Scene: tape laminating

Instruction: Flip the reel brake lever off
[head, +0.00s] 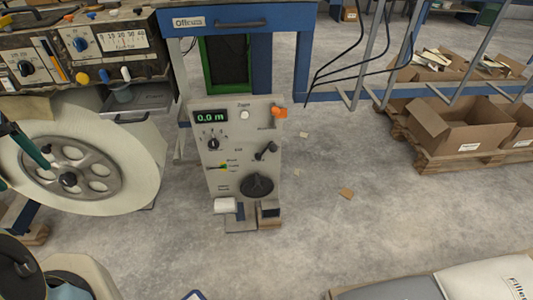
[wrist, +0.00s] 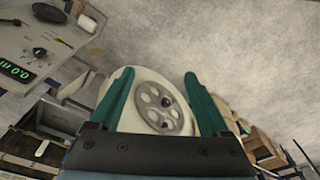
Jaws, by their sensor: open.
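The control panel (head: 242,192) stands in the middle of the head view, with a green display (head: 211,117) reading 0.0 m. It carries an orange part (head: 279,112) at its upper right edge, a black lever (head: 266,150) and a black handwheel (head: 257,186). I cannot tell which of them is the reel brake lever. The large pale reel (head: 139,165) with its grey spoked hub is at the left. My gripper (wrist: 158,73) is open and empty in the wrist view, its teal fingers apart. The reel hub (wrist: 158,106) shows beyond and between them; contact cannot be told.
A machine console (head: 85,50) with dials sits above the reel. Cardboard boxes (head: 455,125) stand on a pallet at the right. A pale sack (head: 480,280) lies at the lower right. The grey floor between panel and boxes is mostly clear, with small scraps.

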